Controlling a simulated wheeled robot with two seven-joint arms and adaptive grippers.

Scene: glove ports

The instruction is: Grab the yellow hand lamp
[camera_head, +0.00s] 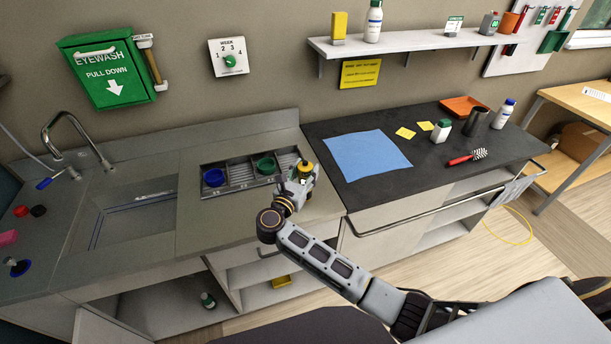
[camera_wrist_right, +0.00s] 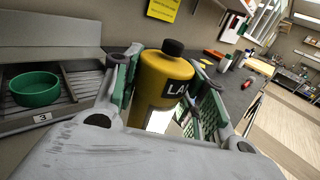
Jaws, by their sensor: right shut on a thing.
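The yellow hand lamp (camera_wrist_right: 165,85), an upright yellow cylinder with a black cap and a label of which "LA" shows, stands between the green-padded fingers of my right gripper (camera_wrist_right: 172,82) in the right wrist view. The fingers are shut on its sides. In the head view my right gripper (camera_head: 304,178) is at the right end of the slotted rack on the steel counter, and a little of the lamp's yellow body (camera_head: 305,167) shows there. Its base is hidden, so I cannot tell whether it touches the rack. My left gripper is not in view.
The rack (camera_head: 240,184) holds a blue cup (camera_head: 214,177) and a green cup (camera_head: 265,166) left of my gripper. A sink (camera_head: 135,212) lies further left. A blue cloth (camera_head: 366,155) lies on the dark counter to the right. A shelf (camera_head: 430,42) hangs above.

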